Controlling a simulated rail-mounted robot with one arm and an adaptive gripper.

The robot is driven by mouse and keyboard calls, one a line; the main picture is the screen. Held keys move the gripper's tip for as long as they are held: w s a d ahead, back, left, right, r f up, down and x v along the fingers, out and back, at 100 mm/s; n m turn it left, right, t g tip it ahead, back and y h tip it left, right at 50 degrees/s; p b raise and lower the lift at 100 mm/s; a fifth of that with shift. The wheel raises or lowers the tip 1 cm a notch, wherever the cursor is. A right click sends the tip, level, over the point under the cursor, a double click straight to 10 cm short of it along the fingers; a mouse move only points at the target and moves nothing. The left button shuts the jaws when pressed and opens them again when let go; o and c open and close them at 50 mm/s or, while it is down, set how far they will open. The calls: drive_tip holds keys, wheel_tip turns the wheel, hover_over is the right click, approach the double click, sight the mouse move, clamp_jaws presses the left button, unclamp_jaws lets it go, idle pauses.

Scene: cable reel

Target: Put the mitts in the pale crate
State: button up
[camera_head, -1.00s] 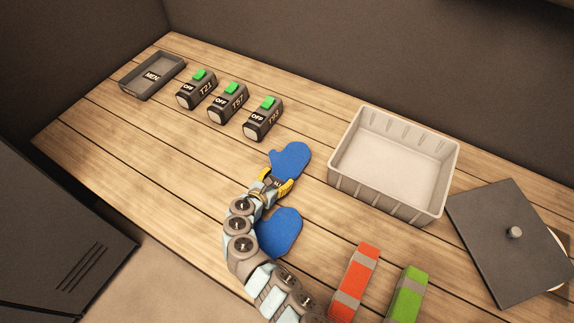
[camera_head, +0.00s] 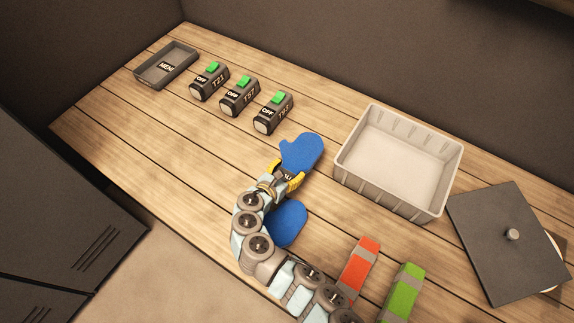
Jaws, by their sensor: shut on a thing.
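Two blue mitts are in the head view. The farther mitt (camera_head: 303,151) has its near end between the yellow fingers of my gripper (camera_head: 288,176), which is shut on it. Whether this mitt is clear of the table I cannot tell. The nearer mitt (camera_head: 288,225) lies on the table beside my arm, which hides part of its left side. The pale crate (camera_head: 390,200) stands open and empty to the right of both mitts.
Three switch boxes with green tops, T21 (camera_head: 208,84), T57 (camera_head: 239,98) and T93 (camera_head: 272,115), stand at the upper left near a grey tray (camera_head: 143,80). Red (camera_head: 359,263) and green (camera_head: 403,293) blocks lie in front of the crate. A dark lid-like plate (camera_head: 505,255) lies at right.

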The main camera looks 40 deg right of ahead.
drive_tip(key=s+a+r+p, duration=0.3)
drive_tip(key=s+a+r, duration=0.1)
drive_tip(key=s, duration=0.4)
drive_tip(key=shift+a+r, duration=0.3)
drive_tip(key=shift+a, duration=0.25)
drive_tip(key=w+a+r+n+t+y, duration=0.3)
drive_tip(key=w+a+n+t+y, duration=0.35)
drive_tip(key=w+a, duration=0.8)
drive_tip(key=w+a+r+n+t+y+p, duration=0.1)
drive_tip(key=w+a+r+n+t+y, duration=0.2)
drive_tip(key=a, duration=0.5)
drive_tip(key=w+a+r+n+t+y, duration=0.1)
drive_tip(key=w+a+r+n+y, duration=0.4)
drive_tip(key=a, duration=0.4)
drive_tip(key=s+r+p, duration=0.4)
drive_tip(key=r+p, duration=0.6)
drive_tip(key=p, duration=0.2)
drive_tip(key=s+r+h+p, duration=0.1)
drive_tip(key=s+r+p, duration=0.2)
drive_tip(key=r+p, duration=0.7)
drive_tip(key=s+r+p, duration=0.4)
drive_tip(key=r+p, duration=0.7)
drive_tip(key=p, duration=0.3)
drive_tip(key=shift+s+d+n, duration=0.25)
drive_tip(key=shift+s+n, duration=0.05)
drive_tip(key=shift+n, duration=0.15)
drive_tip(key=shift+r, duration=0.1)
